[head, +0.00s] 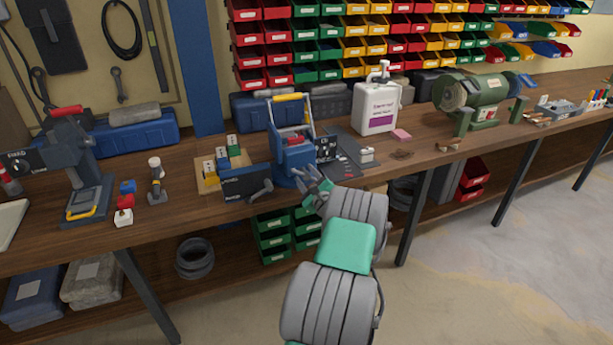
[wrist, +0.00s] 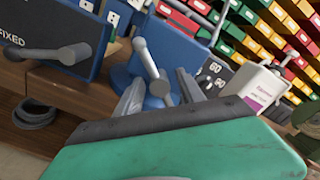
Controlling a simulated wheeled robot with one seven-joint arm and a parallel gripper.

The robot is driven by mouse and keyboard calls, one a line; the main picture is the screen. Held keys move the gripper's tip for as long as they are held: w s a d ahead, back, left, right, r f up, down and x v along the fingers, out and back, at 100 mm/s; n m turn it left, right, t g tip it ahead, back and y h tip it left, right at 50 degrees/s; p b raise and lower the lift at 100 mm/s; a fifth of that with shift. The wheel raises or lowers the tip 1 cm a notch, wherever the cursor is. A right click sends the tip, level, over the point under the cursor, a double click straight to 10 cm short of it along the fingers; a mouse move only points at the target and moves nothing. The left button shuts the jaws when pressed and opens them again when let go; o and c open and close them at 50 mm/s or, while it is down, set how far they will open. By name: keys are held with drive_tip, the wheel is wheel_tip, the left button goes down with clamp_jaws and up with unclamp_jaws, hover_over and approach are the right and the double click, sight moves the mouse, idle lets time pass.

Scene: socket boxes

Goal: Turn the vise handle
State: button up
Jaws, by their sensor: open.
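The blue vise (head: 293,158) stands near the front edge of the workbench, and its blue body (wrist: 160,98) fills the middle of the wrist view. A grey vise handle (wrist: 148,62) with rounded ends slants across the front of that body. My gripper (wrist: 160,88) is open, with a finger on either side of the handle's lower part. Contact with the handle cannot be told. In the head view my gripper (head: 314,187) is at the vise's front right, and it hides most of the handle.
Left of the vise is a dark panel (head: 240,184) with a grey lever, marked FIXED in the wrist view (wrist: 50,30). A white jug (head: 376,106) and a green grinder (head: 478,102) stand to the right. The floor before the bench is clear.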

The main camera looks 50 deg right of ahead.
drive_tip(key=shift+c, duration=0.4)
clamp_jaws()
drive_tip(key=shift+f+b, duration=0.1)
drive_tip(key=shift+b, duration=0.2)
drive_tip(key=n+b, duration=0.2)
drive_tip(key=b, duration=0.1)
drive_tip(key=shift+f, duration=0.15)
drive_tip(key=n+b, duration=0.3)
drive_tip(key=shift+r+n+b, duration=0.2)
drive_tip(key=shift+n+b, duration=0.45)
drive_tip(key=shift+n, duration=0.15)
